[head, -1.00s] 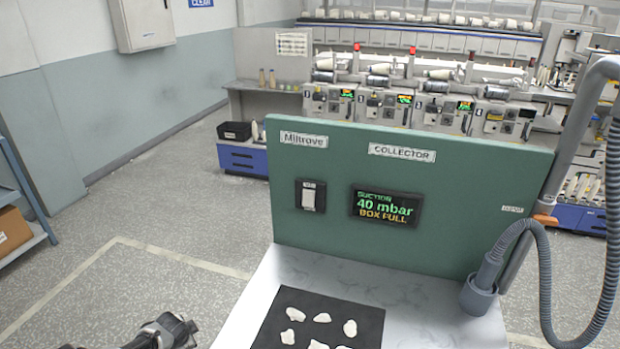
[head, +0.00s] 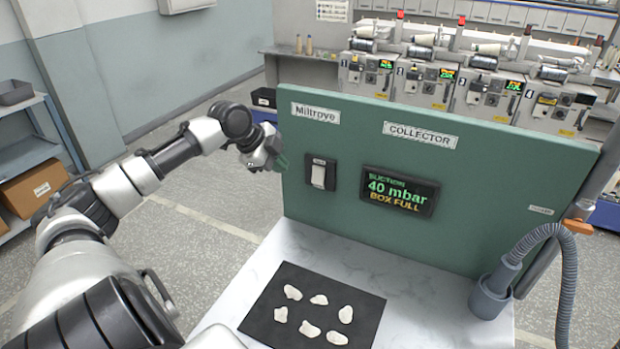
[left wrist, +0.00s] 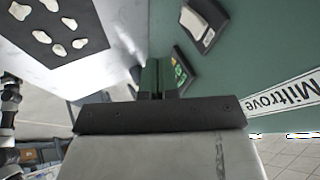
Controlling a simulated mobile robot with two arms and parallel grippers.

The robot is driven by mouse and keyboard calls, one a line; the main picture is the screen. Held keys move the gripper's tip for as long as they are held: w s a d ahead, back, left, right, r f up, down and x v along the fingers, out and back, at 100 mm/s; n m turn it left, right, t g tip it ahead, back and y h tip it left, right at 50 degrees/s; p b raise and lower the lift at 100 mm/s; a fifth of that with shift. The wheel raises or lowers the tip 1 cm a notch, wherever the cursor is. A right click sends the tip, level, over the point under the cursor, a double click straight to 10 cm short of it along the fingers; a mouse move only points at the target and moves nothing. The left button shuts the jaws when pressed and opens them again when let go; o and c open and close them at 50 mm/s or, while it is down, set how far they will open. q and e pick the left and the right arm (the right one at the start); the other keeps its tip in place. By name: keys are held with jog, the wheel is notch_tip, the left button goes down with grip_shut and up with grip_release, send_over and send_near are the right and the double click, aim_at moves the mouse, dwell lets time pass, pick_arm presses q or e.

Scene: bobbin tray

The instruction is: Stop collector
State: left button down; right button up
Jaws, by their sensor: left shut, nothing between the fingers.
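The collector's green panel (head: 460,210) carries a "COLLECTOR" label (head: 420,134). Its white rocker switch (head: 319,176) sits in a dark frame on the left part of the panel. Right of it, a lit display (head: 398,191) reads suction 40 mbar, BOX FULL. My left gripper (head: 281,162) is at the panel's left edge, left of the switch and apart from it. In the left wrist view its fingers (left wrist: 160,78) are shut and empty, and the switch (left wrist: 198,24) shows above and right of them. The display (left wrist: 181,70) is partly hidden behind the fingers. My right gripper is not in view.
A black mat (head: 262,322) with several white fibre tufts lies on the pale table (head: 300,250) before the panel. A grey suction hose (head: 566,270) and its nozzle (head: 490,298) stand at the right. A shelf (head: 25,155) with boxes is at the left.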

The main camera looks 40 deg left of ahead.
aim_at(318, 175)
pick_arm(q)
jog(key=w+d+f+p, duration=0.1)
jog(key=w+f+p, duration=0.4)
jog(key=w+f, duration=0.3)
jog(key=shift+w+f, duration=0.35)
jog(key=shift+w, duration=0.3)
